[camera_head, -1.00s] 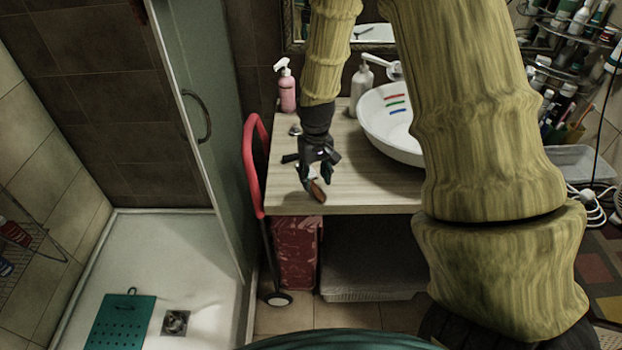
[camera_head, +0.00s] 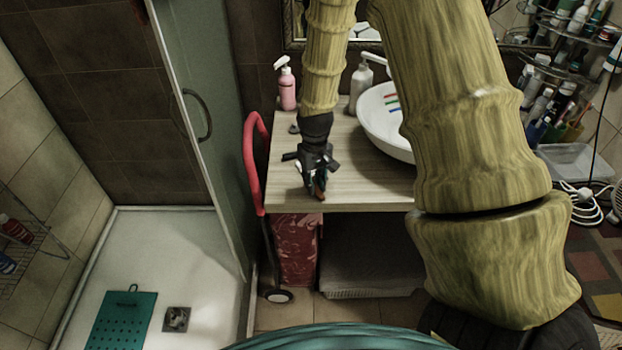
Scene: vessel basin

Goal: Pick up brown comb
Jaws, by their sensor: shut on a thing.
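The brown comb (camera_head: 320,193) is a small brown piece low between the fingers of my gripper (camera_head: 316,190), near the front edge of the wooden counter (camera_head: 365,190). My gripper points down and is shut on the comb. The fingers hide most of it. I cannot tell whether the comb still touches the counter top.
A white basin (camera_head: 378,125) stands on the counter to the right, with coloured strips in it. A pink pump bottle (camera_head: 287,88) and a white pump bottle (camera_head: 361,90) stand behind. A red-handled cart (camera_head: 248,165) and the glass shower door (camera_head: 205,120) are at the left.

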